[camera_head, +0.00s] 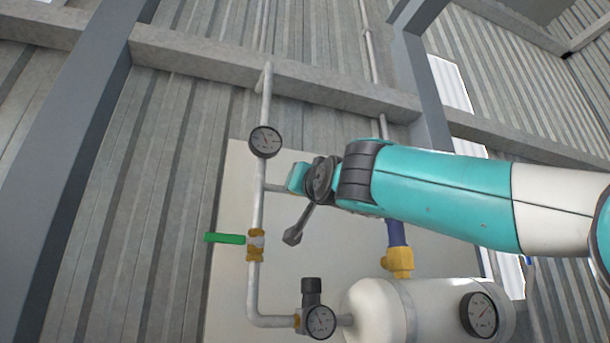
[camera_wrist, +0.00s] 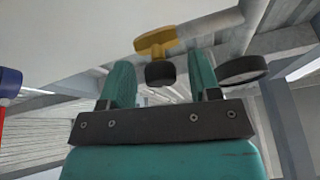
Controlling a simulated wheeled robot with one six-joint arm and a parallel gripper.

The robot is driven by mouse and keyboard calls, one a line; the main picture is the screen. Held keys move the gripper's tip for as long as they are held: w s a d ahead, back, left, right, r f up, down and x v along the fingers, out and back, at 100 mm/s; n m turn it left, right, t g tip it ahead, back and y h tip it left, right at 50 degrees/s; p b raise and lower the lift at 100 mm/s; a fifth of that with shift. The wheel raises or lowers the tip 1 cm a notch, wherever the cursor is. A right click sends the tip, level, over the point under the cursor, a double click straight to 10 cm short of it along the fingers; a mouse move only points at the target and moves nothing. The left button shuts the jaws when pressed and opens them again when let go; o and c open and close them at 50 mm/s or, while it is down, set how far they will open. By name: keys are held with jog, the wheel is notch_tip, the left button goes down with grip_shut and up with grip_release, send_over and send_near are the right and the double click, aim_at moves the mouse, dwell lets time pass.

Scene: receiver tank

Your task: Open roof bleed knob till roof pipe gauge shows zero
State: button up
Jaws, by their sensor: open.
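The roof pipe gauge (camera_head: 265,141) is a round dark dial on the upright grey pipe in the head view; its needle is too small to read. It shows from the side in the wrist view (camera_wrist: 242,69). In the wrist view a black knob (camera_wrist: 160,73) on a yellow brass fitting (camera_wrist: 155,41) appears between the fingers of my gripper (camera_wrist: 160,60). The fingers are apart, and I cannot tell whether they touch the knob. In the head view my gripper (camera_head: 297,178) is beside the pipe, just below the gauge, and hides the knob.
Below on the same pipe is a brass valve (camera_head: 256,245) with a green lever (camera_head: 224,238). Lower down are a black-topped regulator (camera_head: 312,292) with a gauge (camera_head: 320,321) and a white tank (camera_head: 380,312) with its own gauge (camera_head: 480,314). A grey beam (camera_head: 200,52) crosses above.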

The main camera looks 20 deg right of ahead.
jog(key=c, duration=0.9)
jog(key=n+y+b, duration=0.1)
jog(key=n, duration=0.1)
jog(key=shift+d+f+n, duration=0.1)
jog(key=shift+d+n, duration=0.05)
jog(key=shift+n, duration=0.15)
jog(key=n+y, duration=0.2)
jog(key=n, duration=0.2)
jog(key=shift+y+b, duration=0.3)
jog(key=o, duration=0.9)
